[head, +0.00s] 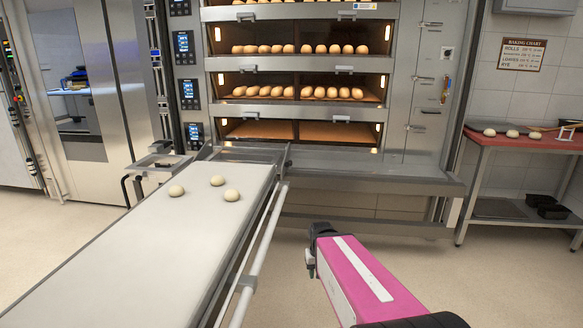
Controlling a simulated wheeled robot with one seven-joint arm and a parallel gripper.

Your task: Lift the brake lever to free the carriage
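The carriage is a long loader with a white belt (150,235), running from the lower left up to the oven front. Three dough balls (217,181) lie near its far end. A pale rail (262,250) runs along its right side, with a small grey fitting (247,284) on it. A dark bent handle (126,187) shows at the far left side of the carriage. I cannot tell which part is the brake lever. My gripper (311,263) is right of the rail, apart from it, at the end of my pink arm. Its fingers are small and partly hidden, so their opening is unclear.
The deck oven (300,60) stands ahead, loaded with rolls on its upper decks; the lowest visible deck (337,132) looks empty. A steel ledge (400,183) juts out below. A red-topped table (520,139) stands at right. The floor (470,275) between is clear.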

